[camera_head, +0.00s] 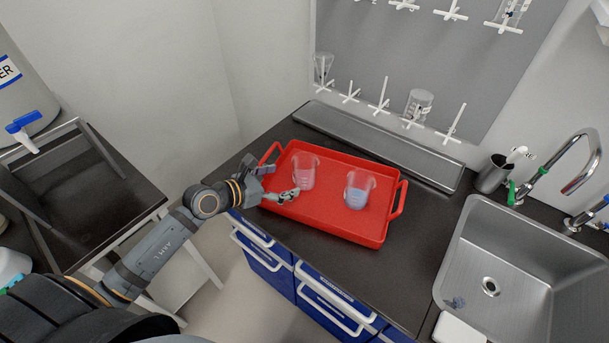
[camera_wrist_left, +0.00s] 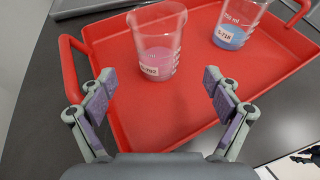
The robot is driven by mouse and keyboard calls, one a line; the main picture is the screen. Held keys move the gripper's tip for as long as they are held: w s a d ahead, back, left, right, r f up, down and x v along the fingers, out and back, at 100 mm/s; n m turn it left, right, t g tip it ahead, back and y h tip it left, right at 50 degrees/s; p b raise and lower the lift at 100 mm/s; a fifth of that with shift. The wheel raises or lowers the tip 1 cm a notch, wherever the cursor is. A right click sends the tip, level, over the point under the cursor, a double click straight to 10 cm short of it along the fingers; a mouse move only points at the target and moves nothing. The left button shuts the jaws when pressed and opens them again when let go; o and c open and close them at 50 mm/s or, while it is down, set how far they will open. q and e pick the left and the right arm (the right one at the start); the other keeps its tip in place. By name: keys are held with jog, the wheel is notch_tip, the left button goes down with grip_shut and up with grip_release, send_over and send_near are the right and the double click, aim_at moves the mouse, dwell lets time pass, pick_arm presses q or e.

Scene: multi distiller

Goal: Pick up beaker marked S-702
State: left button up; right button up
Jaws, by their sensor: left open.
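The beaker marked S-702 (camera_wrist_left: 158,45) holds pink liquid and stands upright in the red tray (camera_head: 330,215). It also shows in the head view (camera_head: 304,171), at the left end of the tray. My left gripper (camera_head: 279,180) is at the tray's left end, close to this beaker. In the left wrist view its fingers (camera_wrist_left: 160,100) are spread, with the pink beaker ahead of the gap and apart from them. A second beaker with blue liquid (camera_head: 359,188) stands to the right in the tray; its label seems to read S-718 in the left wrist view (camera_wrist_left: 238,28).
The tray sits on a dark counter (camera_head: 375,275) with blue drawers (camera_head: 320,300) below. A steel sink (camera_head: 530,270) and faucet are at right. A grey wall rack (camera_head: 430,60) with pegs and hanging glassware stands behind. The tray's front middle is clear.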

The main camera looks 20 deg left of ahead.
aim_at(295, 176)
pick_arm(q)
jog(key=shift+x, duration=1.55)
jog(key=x, duration=0.5)
jog(key=shift+w+p, duration=0.15)
jog(key=shift+p, duration=0.25)
jog(key=shift+a, duration=0.1)
jog(key=shift+c, duration=0.9)
jog(key=c, duration=1.1)
jog(key=shift+r, duration=0.1)
jog(key=shift+c, duration=0.2)
